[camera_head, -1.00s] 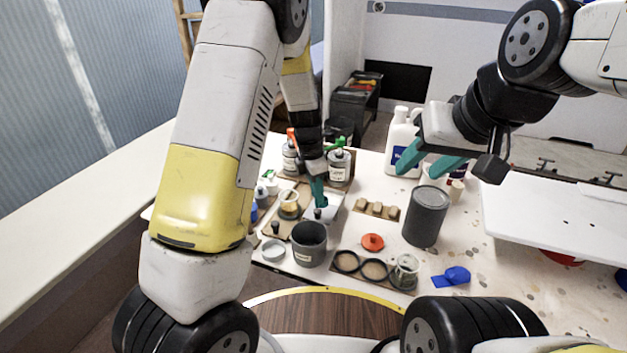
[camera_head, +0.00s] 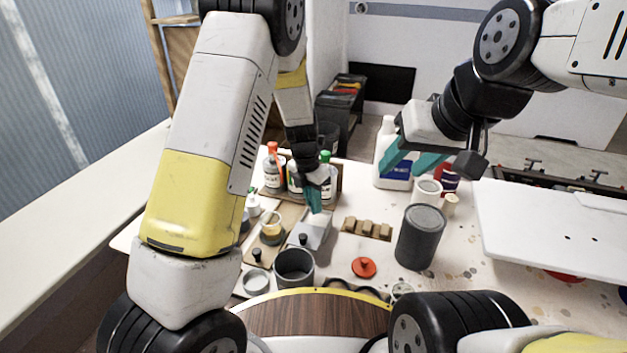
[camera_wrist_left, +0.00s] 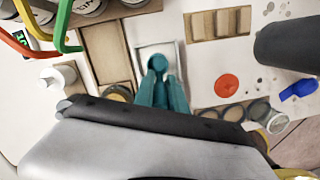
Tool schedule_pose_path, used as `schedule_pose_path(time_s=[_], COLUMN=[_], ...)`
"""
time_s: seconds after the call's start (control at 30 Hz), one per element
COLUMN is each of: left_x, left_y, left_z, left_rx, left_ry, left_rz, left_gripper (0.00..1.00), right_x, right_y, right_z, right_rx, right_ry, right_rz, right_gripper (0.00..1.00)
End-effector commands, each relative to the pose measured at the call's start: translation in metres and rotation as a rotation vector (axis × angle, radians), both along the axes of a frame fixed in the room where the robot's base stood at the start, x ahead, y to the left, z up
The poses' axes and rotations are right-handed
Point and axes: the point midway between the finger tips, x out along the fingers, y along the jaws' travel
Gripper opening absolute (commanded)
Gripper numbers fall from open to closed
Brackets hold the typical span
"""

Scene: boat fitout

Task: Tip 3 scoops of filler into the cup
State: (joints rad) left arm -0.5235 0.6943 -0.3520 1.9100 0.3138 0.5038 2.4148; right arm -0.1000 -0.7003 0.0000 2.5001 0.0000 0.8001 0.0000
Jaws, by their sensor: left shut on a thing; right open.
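My left gripper (camera_head: 315,203) reaches down over a pale shallow tray (camera_head: 318,232) on the table. In the left wrist view its teal fingers (camera_wrist_left: 160,80) are closed together over the tray (camera_wrist_left: 169,49). They hold a small thing, which they mostly hide; I cannot tell what it is. A dark grey open cup (camera_head: 294,278) stands nearer to me than the tray, apart from the gripper. I cannot see what is inside it. My right gripper (camera_head: 412,160) is open and empty, raised in front of the white jug.
A white jug (camera_head: 390,155), a white cup (camera_head: 427,190) and a dark grey can (camera_head: 421,238) stand to the right. Wooden blocks (camera_head: 367,229) and a red lid (camera_head: 363,267) lie between. Several bottles (camera_head: 272,170) stand behind. A white board (camera_head: 550,225) covers the far right.

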Motion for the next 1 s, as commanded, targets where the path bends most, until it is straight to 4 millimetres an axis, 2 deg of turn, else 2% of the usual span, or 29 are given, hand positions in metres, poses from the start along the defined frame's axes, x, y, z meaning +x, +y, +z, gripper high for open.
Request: schedule_pose_path(time_s=[0.6,1.0], left_x=[0.000,0.000], left_y=[0.000,0.000], left_z=[-0.050,-0.068], left_rx=[-0.001,-0.001], left_ry=[0.001,-0.001], left_rz=[0.000,0.000], left_gripper=[0.00,0.00], right_x=[0.000,0.000], right_y=[0.000,0.000], right_z=[0.000,0.000], right_rx=[0.000,0.000], right_ry=[0.000,0.000], right_rz=[0.000,0.000], right_gripper=[0.44,0.44])
